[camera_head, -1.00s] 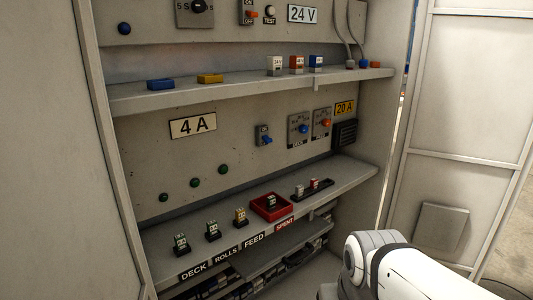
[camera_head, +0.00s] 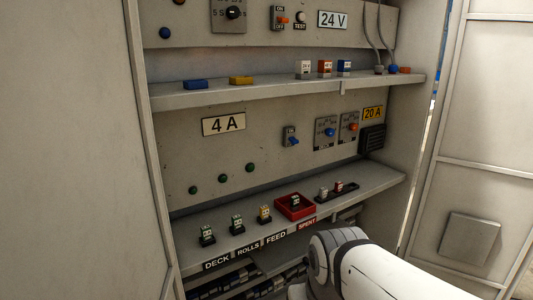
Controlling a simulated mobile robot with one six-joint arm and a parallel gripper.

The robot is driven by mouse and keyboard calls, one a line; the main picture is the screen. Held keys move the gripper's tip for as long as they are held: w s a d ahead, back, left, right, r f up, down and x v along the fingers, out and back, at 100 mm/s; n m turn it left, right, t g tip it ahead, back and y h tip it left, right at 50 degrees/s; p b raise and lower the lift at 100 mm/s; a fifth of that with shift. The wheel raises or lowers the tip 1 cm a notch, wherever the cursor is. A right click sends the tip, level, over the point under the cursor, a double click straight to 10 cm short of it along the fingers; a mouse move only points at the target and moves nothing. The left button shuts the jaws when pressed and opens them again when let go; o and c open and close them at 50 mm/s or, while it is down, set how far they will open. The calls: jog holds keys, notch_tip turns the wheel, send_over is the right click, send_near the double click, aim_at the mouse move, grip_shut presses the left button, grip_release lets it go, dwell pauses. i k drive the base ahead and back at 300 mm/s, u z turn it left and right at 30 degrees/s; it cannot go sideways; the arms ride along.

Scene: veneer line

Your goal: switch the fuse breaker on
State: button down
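Another switch with an orange lever (camera_head: 281,19) and ON and OFF marks is on the top panel, beside a TEST button (camera_head: 300,17). I cannot tell for certain which is the fuse breaker. My white arm shows at the lower right, but my gripper is out of view.
Above is a shelf (camera_head: 270,89) with coloured blocks. The lower shelf (camera_head: 370,188) carries small fuse-like blocks in holders, a red tray (camera_head: 283,208) and a dark rack (camera_head: 340,192). An open door (camera_head: 480,130) stands at right.

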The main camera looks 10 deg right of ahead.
aim_at(293, 141)
jog(key=z, duration=0.05)
jog(key=i, duration=1)
jog(key=u, duration=0.05)
